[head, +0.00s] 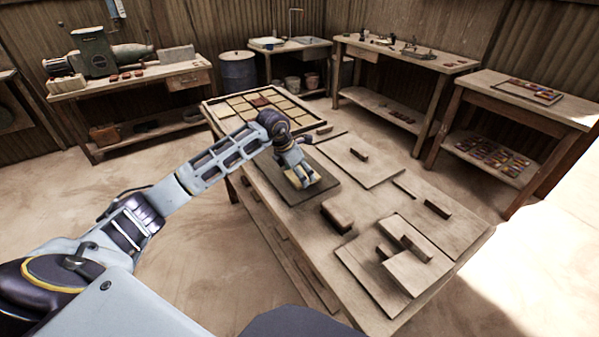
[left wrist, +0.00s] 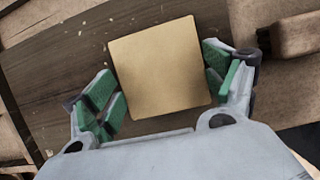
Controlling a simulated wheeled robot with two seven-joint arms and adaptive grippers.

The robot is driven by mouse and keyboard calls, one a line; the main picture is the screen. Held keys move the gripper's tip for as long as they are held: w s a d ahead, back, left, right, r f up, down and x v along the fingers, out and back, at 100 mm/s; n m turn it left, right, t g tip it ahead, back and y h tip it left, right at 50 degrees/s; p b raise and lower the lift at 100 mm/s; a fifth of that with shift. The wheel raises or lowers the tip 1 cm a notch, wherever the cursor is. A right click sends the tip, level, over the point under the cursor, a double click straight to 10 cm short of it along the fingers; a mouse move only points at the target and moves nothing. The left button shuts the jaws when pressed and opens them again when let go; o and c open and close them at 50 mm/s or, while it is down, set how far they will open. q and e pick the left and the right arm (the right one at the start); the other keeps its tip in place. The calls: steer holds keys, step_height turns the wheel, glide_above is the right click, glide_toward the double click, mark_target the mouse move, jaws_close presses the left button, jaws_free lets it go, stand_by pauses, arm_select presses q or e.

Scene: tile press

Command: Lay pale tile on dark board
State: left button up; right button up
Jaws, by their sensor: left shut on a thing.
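The pale tile (left wrist: 160,68) is a square, yellowish slab between the green-padded fingers in the left wrist view. My left gripper (head: 299,178) is shut on it, with one finger on each side edge. The dark board (head: 322,193) is a flat dark panel on the middle workbench, and its dark grained face fills much of the left wrist view (left wrist: 50,60). The tile is over the board, low and roughly flat; I cannot tell whether it touches it. The gripper hides part of the tile in the head view. My right gripper is not in view.
A tray of several pale tiles (head: 216,111) sits at the bench's far end. Right of the board lie a thin panel (head: 345,168), a brown block (head: 338,215) and stacked boards (head: 414,271). Other benches stand along the walls.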

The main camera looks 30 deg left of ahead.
arm_select(q)
steer(key=o, duration=1.1)
steer(key=shift+f, duration=0.1)
steer(key=shift+c, duration=0.2)
steer(key=v, duration=1.2)
